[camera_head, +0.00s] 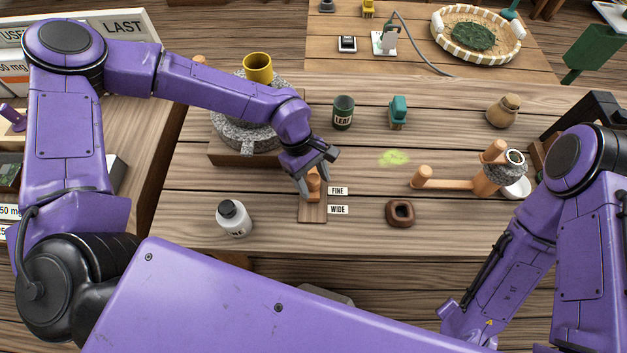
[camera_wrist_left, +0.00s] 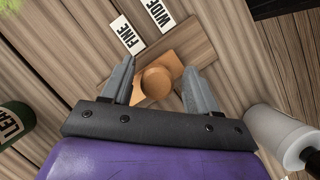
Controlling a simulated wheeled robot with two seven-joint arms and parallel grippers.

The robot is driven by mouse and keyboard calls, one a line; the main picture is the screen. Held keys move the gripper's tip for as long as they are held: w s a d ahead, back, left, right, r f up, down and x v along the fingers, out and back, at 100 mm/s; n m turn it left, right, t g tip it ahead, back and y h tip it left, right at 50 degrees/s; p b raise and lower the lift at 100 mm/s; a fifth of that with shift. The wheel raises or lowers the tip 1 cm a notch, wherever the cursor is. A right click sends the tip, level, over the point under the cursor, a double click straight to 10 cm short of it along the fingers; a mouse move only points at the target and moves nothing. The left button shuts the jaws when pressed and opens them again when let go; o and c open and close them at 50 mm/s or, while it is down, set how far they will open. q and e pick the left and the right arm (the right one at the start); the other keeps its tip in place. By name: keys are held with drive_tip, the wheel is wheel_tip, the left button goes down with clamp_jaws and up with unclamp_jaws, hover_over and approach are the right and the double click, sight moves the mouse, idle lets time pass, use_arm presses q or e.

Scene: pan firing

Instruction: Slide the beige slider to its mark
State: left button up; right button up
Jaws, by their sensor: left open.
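The beige slider (camera_head: 314,185) has a rounded knob and sits at the upper end of a small wooden board (camera_head: 312,214), about level with the FINE label (camera_head: 338,190). The WIDE label (camera_head: 338,210) lies nearer me beside the board's bare end. My left gripper (camera_head: 314,181) is open over the slider, with one finger on each side. In the left wrist view the knob (camera_wrist_left: 156,82) shows between the two fingers (camera_wrist_left: 159,67), with a visible gap on each side. I cannot tell how deep the fingers reach. My right gripper is out of view.
A white bottle (camera_head: 234,218) stands left of the board, and a brown ring-shaped piece (camera_head: 400,213) lies to the right. A stone mill (camera_head: 243,130) with a yellow cup (camera_head: 258,68) and a green LEAF tin (camera_head: 343,112) stand behind. The bench in front of the board is clear.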

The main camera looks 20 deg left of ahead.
use_arm(q)
drive_tip(key=shift+w, duration=0.2)
drive_tip(key=c, duration=1)
drive_tip(key=shift+s+d+p, duration=0.15)
drive_tip(key=shift+s+d, duration=0.1)
drive_tip(key=shift+s, duration=0.55)
drive_tip(key=shift+s+d+p, duration=0.15)
drive_tip(key=shift+s+d, duration=0.05)
drive_tip(key=shift+s, duration=0.65)
drive_tip(key=shift+s+d+p, duration=0.15)
drive_tip(key=shift+s+d, duration=0.1)
drive_tip(key=shift+s, duration=0.55)
drive_tip(key=shift+c, duration=0.2)
drive_tip(key=o, duration=1.1)
drive_tip(key=shift+o, duration=0.2)
drive_tip(key=shift+r, duration=0.1)
drive_tip(key=b+v, duration=0.1)
drive_tip(key=v, duration=0.9)
drive_tip(key=shift+r, duration=0.15)
drive_tip(key=shift+a, duration=0.15)
